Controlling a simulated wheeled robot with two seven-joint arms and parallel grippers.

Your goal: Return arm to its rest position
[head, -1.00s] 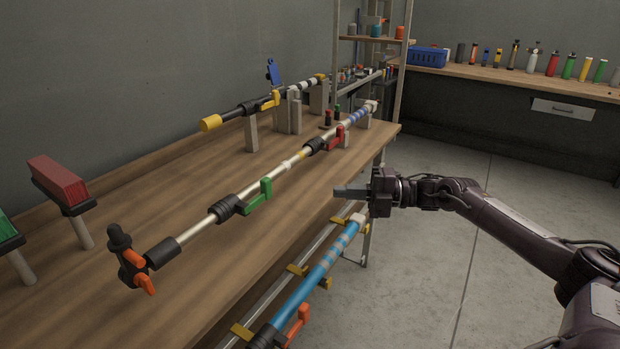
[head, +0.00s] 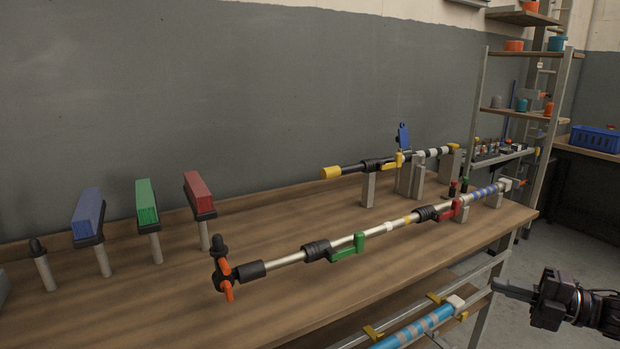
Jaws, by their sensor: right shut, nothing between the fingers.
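My right gripper (head: 513,290) is at the lower right of the head view. Its fingers are shut with nothing between them, pointing left, out past the front edge of the wooden workbench (head: 130,310). It appears clear of the bench and of the poles. Most of my right arm is cut off by the right picture edge. My left gripper is not in view.
A long silver pole (head: 290,259) with green and red clamps lies along the bench. A shorter black-and-yellow pole (head: 352,168) rests on grey blocks behind it. A blue pole (head: 415,328) lies below the bench edge. Blue, green and red blocks (head: 201,193) stand on posts at left.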

